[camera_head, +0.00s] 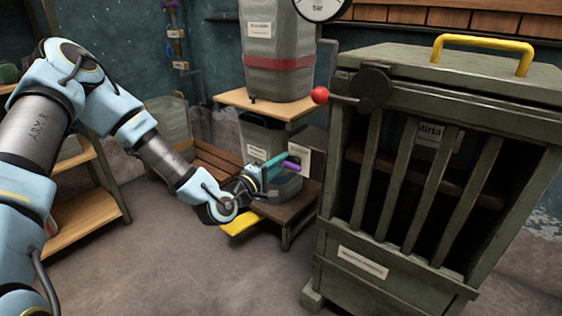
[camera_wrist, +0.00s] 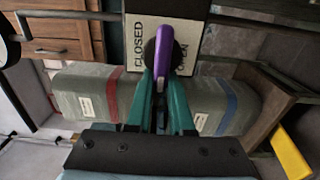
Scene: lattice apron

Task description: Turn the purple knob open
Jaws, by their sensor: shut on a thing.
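The purple knob (camera_wrist: 164,48) is a lever-like handle on a dark round hub, in front of a pale plate (camera_wrist: 192,18). The plate reads CLOSED at the left and OPEN at the right in the wrist view, partly covered by the knob. My gripper (camera_wrist: 160,88) has teal fingers shut on the lower part of the knob, one on each side. In the head view the purple knob (camera_head: 291,165) shows at the tip of my gripper (camera_head: 273,165), beside a small box with a pale label. The hub is hidden there.
A grey bin (camera_head: 278,40) stands on a wooden shelf (camera_head: 235,99) above my gripper. A yellow ledge (camera_head: 241,224) lies below it. The floor at the front is clear.

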